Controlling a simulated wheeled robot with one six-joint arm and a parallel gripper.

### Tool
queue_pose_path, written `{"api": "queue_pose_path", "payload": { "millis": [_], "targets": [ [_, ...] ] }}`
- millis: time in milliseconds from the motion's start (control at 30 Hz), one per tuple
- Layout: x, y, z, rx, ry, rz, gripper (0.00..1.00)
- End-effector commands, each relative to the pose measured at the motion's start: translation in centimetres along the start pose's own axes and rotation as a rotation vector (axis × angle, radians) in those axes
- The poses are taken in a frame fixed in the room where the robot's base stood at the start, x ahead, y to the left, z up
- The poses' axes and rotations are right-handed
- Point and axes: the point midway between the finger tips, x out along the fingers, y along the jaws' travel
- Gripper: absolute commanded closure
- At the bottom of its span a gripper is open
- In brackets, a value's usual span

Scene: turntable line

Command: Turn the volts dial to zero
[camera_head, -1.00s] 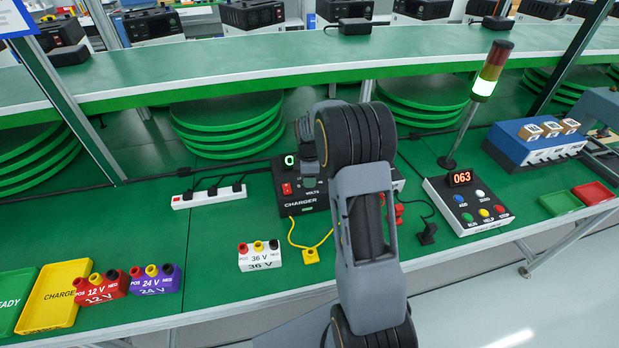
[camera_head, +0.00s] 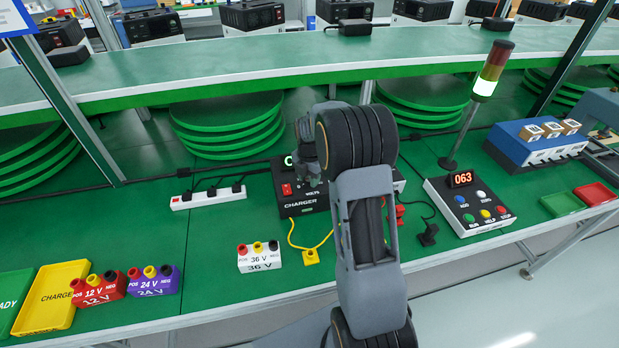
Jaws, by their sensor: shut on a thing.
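The black charger (camera_head: 298,203) stands on the green bench, with a red switch (camera_head: 286,189) at its left and the label VOLTS on its front. My gripper (camera_head: 313,180) is at the charger's face just above that label, shut on the volts dial. The dial is mostly hidden behind my gripper and wrist, so its pointer cannot be read. My arm hides the charger's right part.
A white 36 V block (camera_head: 259,257) and a yellow clip (camera_head: 311,257) lie in front of the charger. A power strip (camera_head: 208,197) is to its left. A button box (camera_head: 467,206) reading 063 and a light tower (camera_head: 480,95) stand to the right. A green shelf (camera_head: 250,70) runs behind.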

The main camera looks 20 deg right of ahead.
Motion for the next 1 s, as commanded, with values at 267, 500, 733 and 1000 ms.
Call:
{"api": "queue_pose_path", "payload": {
  "millis": [267,500,733,1000],
  "targets": [
    [-0.08,0.04,0.01,-0.103,-0.001,0.001,0.87],
    [-0.08,0.04,0.01,-0.135,-0.001,0.001,0.87],
    [-0.08,0.04,0.01,-0.139,-0.001,0.001,0.87],
    [-0.06,0.04,0.01,-0.138,-0.001,0.001,0.52]
  ]
}}
